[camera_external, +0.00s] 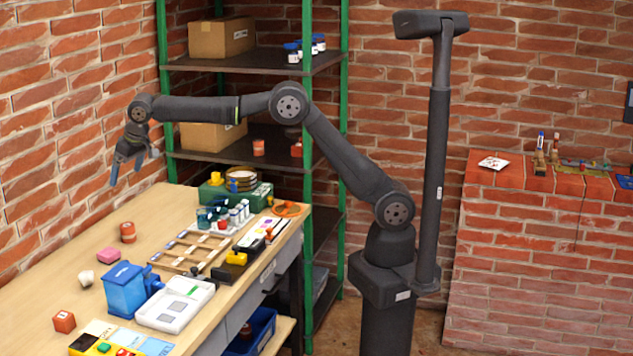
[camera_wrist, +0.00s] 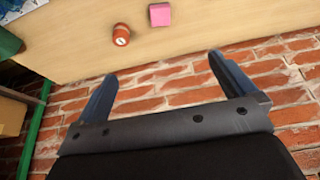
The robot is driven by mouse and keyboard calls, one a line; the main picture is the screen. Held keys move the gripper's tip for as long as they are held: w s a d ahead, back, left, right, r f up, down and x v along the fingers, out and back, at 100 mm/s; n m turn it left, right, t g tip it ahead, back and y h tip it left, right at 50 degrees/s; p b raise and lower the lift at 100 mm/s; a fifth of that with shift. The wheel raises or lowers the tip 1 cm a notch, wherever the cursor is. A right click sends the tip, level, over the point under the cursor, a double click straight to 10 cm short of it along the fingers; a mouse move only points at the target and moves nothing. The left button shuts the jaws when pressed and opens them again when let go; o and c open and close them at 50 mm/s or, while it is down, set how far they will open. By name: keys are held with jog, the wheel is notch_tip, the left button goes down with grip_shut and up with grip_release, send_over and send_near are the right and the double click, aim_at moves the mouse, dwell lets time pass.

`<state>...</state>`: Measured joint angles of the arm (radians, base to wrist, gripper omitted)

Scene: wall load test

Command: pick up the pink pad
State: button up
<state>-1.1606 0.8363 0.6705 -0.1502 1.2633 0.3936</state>
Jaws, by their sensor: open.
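The pink pad (camera_external: 108,256) lies on the workbench, left of the blue box, in the external view. In the wrist view the pink pad (camera_wrist: 160,14) is a small pink block near the top edge, beyond my fingers. My gripper (camera_external: 132,170) hangs in the air above the far left part of the bench, near the brick wall. In the wrist view my gripper (camera_wrist: 162,68) has its two fingers wide apart with nothing between them. It is clear of the pad.
An orange-red cylinder (camera_wrist: 121,34) stands beside the pad; it also shows in the external view (camera_external: 127,232). The brick wall (camera_external: 60,110) borders the bench. Bare wood surrounds the pad.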

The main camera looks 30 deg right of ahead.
aim_at(106, 251)
jog(key=c, duration=0.4)
jog(key=shift+c, duration=0.2)
jog(key=shift+f, duration=0.1)
jog(key=w+d+f+n+t+h, duration=0.1)
jog(key=w+f+n+t, duration=0.1)
jog(key=f+n+t, duration=0.35)
jog(key=w+d+f+n+t, duration=0.1)
jog(key=w+f+n+t, duration=0.15)
jog(key=f+n, duration=0.55)
jog(key=s+a+f+n+y, duration=0.1)
jog(key=s+f+n, duration=0.1)
jog(key=n, duration=0.4)
jog(key=s+a+f+n+y, duration=0.1)
jog(key=s+f+n+y, duration=0.1)
jog(key=f+n, duration=0.2)
jog(key=s+a+f+n+y, duration=0.1)
jog(key=s+f+n+y, duration=0.1)
jog(key=n, duration=0.8)
jog(key=shift+s+f, duration=0.4)
jog(key=shift+f, duration=0.35)
jog(key=shift+a+f, duration=0.15)
jog(key=shift+f, duration=0.1)
jog(key=shift+n+y, duration=0.25)
jog(key=shift+y, duration=0.05)
jog(key=x, duration=1.7)
jog(key=shift+f, duration=0.1)
